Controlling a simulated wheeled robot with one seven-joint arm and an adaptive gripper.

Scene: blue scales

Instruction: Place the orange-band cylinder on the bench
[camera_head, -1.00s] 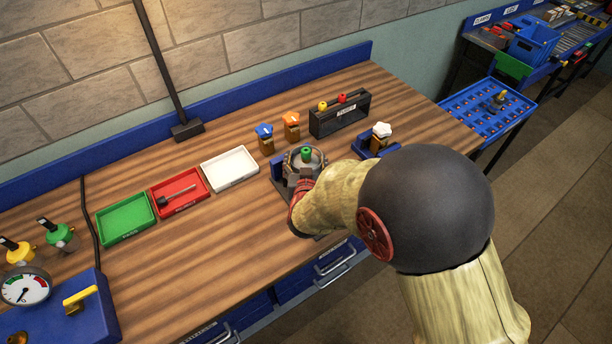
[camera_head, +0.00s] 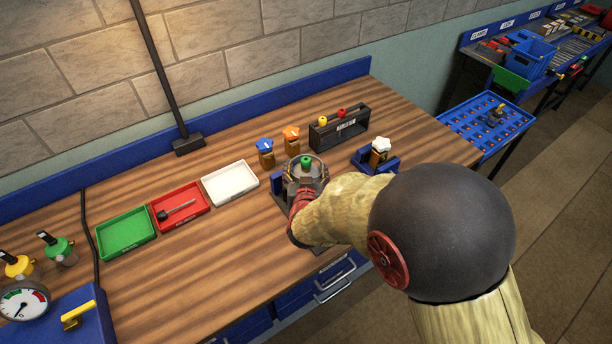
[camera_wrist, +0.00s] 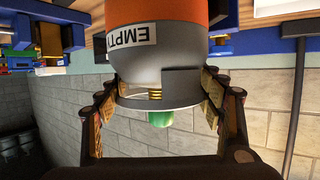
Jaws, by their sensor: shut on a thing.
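The grey cylinder with an orange band (camera_wrist: 175,12) and an "EMPTY" label fills the middle of the wrist view. Its green valve knob (camera_head: 306,162) and round collar show from above in the head view. My gripper (camera_wrist: 165,92) is shut on the collar end, one finger on each side; in the head view it is at the near side of the cylinder (camera_head: 302,192). The cylinder is beside a blue-sided stand (camera_head: 277,184) on the wooden bench (camera_head: 190,265). My arm hides its lower part, so I cannot tell whether its base touches anything.
Blue-topped (camera_head: 265,151) and orange-topped (camera_head: 291,139) valves and a black rack (camera_head: 339,128) stand behind. A white-knobbed valve (camera_head: 380,148) in a blue holder is to the right. White (camera_head: 230,182), red (camera_head: 181,207) and green (camera_head: 126,234) trays lie left.

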